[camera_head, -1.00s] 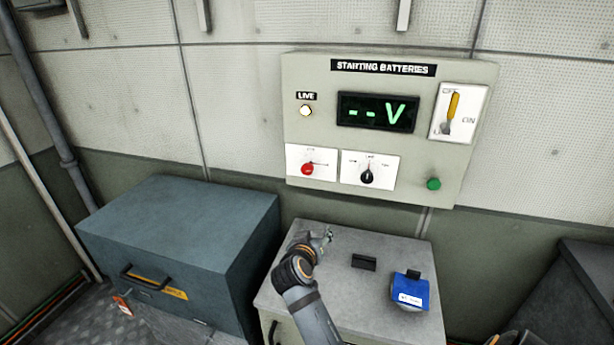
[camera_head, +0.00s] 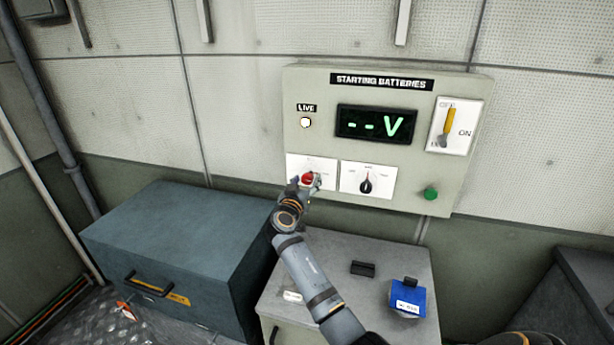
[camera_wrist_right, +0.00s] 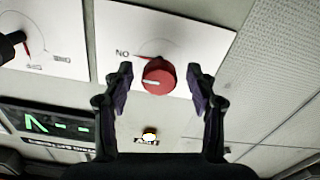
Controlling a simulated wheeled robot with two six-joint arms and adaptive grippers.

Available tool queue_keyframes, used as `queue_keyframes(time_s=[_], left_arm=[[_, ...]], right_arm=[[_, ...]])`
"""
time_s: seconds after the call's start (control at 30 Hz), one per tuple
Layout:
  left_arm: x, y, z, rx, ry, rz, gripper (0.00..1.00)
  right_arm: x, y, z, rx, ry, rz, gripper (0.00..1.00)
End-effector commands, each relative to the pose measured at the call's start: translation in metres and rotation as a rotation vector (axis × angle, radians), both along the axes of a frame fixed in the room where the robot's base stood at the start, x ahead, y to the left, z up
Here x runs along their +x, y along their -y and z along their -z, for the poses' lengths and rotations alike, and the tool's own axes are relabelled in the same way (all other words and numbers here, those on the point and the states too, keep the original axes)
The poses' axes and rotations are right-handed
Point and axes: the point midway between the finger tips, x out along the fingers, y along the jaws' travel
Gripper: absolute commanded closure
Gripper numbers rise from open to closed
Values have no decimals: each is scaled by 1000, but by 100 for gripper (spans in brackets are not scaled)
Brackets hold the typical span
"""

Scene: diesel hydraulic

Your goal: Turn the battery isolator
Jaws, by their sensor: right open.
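The red battery isolator knob (camera_head: 308,179) sits on a white plate (camera_head: 325,164) at the lower left of the grey "STARTING BATTERIES" panel (camera_head: 465,90). My right gripper (camera_head: 309,183) is in front of the knob in the head view and partly covers its plate. In the right wrist view the red knob (camera_wrist_right: 158,76) shows between the tips of my open right gripper (camera_wrist_right: 160,88), with a gap on both sides. A white mark shows on the knob's face and "NO" on its plate. My left gripper is not in view.
Beside the isolator is a black rotary knob (camera_head: 366,185). The panel also has a lit lamp (camera_head: 305,122), a "-- V" display (camera_head: 376,123), a yellow lever (camera_head: 449,124) and a green button (camera_head: 431,193). A grey cabinet (camera_head: 335,250) with a blue item (camera_head: 408,299) stands below.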

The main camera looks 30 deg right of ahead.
Motion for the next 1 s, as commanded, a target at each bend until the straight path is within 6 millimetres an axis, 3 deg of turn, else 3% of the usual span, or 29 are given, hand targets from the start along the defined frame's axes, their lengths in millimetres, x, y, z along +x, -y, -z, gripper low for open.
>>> queue_keyframes(time_s=[0.37,0.77,1.0], left_arm=[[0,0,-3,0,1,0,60],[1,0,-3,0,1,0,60],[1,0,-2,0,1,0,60]], right_arm=[[6,8,1,1,1,0,42],[6,8,1,1,-1,0,95],[6,8,1,-11,-14,0,97]])
